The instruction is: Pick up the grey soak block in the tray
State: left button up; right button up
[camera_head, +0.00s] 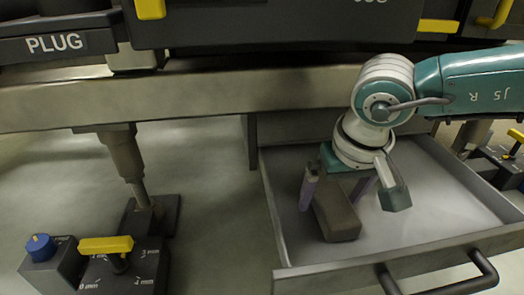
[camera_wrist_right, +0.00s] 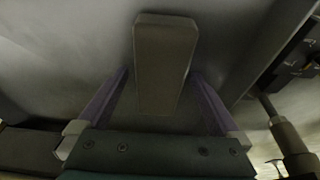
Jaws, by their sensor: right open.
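The grey soak block (camera_head: 337,217) is a long brown-grey bar lying in the left part of the open tray (camera_head: 285,232). My right gripper (camera_head: 335,188) reaches down into the tray over the block's far end. Its two purple fingers are apart, one on each side of the block. In the right wrist view the block (camera_wrist_right: 165,65) lies between the fingers of the gripper (camera_wrist_right: 163,85) and extends beyond their tips, with a gap on both sides. The gripper hides part of the block in the head view. My left gripper is not in view.
The tray has raised walls and a dark front handle (camera_head: 440,279); its right part is empty. A metal beam (camera_head: 220,92) runs above the tray's back. A black base with a yellow lever (camera_head: 105,244) and a blue knob (camera_head: 40,247) stands at the lower left.

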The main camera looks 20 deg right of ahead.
jog(key=c, duration=1.5)
jog(key=shift+r, duration=0.15)
